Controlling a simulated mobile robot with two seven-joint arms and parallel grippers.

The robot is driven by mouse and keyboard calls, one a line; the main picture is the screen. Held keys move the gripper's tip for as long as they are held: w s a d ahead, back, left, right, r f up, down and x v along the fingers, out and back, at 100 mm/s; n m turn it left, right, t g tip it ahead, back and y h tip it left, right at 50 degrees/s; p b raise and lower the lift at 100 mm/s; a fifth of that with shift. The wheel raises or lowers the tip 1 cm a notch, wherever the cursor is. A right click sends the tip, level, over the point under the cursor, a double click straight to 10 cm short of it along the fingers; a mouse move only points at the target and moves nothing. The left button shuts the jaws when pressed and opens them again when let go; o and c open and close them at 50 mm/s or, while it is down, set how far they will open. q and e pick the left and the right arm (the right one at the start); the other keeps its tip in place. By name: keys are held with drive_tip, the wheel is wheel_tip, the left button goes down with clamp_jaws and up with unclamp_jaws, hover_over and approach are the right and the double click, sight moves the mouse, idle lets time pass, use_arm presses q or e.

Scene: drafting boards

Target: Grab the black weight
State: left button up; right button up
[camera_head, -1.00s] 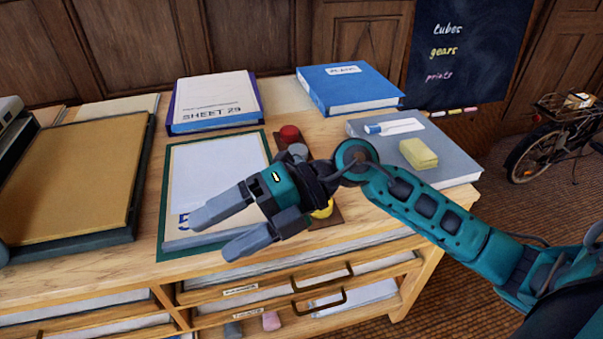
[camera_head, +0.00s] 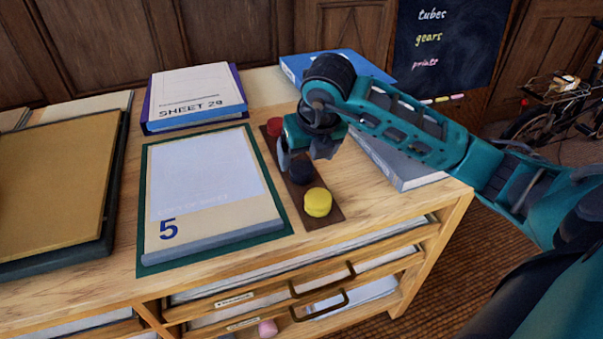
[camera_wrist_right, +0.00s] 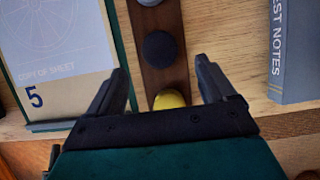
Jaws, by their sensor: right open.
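The black weight (camera_head: 301,172) is a dark round puck on a narrow brown strip (camera_head: 329,219), just behind the yellow weight (camera_head: 318,203). My right gripper (camera_head: 305,160) is open above the strip, pointing down, and partly covers the black weight. In the right wrist view the black weight (camera_wrist_right: 160,48) lies just past the gap between the open fingertips (camera_wrist_right: 161,68), with nothing held. The yellow weight (camera_wrist_right: 168,100) shows between the fingers, nearer the palm. A red weight (camera_head: 275,126) sits at the strip's far end. My left gripper does not show.
A board with a sheet marked 5 (camera_head: 205,190) lies left of the strip. A grey book (camera_head: 405,165) lies to the right, and a blue binder (camera_head: 290,68) behind. A grey weight (camera_wrist_right: 150,2) shows at the top edge of the wrist view.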

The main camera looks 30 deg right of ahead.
sight(302, 167)
drive_tip(key=b+x, duration=0.1)
drive_tip(key=x, duration=0.4)
drive_tip(key=shift+w+d+f, duration=0.1)
drive_tip(key=shift+w+f, duration=0.15)
drive_tip(key=shift+w, duration=0.05)
drive_tip(key=shift+r, duration=0.1)
drive_tip(key=c, duration=1.5)
